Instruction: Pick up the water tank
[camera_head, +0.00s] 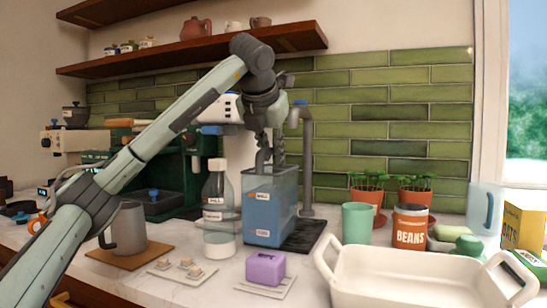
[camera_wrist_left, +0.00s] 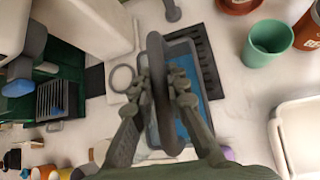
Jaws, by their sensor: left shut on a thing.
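The water tank (camera_head: 270,212) is a clear, upright rectangular container with blue water, at the middle of the counter in the head view. It stands on or just above a dark grid tray (camera_head: 305,235); I cannot tell which. My left gripper (camera_head: 270,160) comes down from above and is shut at the tank's top. In the left wrist view, the fingers of my left gripper (camera_wrist_left: 168,88) close around a dark upright piece over the tank, whose blue water (camera_wrist_left: 205,108) shows beside them. The exact contact is partly hidden. My right gripper is not in view.
A clear bottle (camera_head: 218,210) stands close left of the tank, with a purple block (camera_head: 265,268) in front. A grey tap (camera_head: 307,150) rises behind. A green cup (camera_head: 357,222), a beans jar (camera_head: 409,228) and a white dish (camera_head: 420,285) are to the right.

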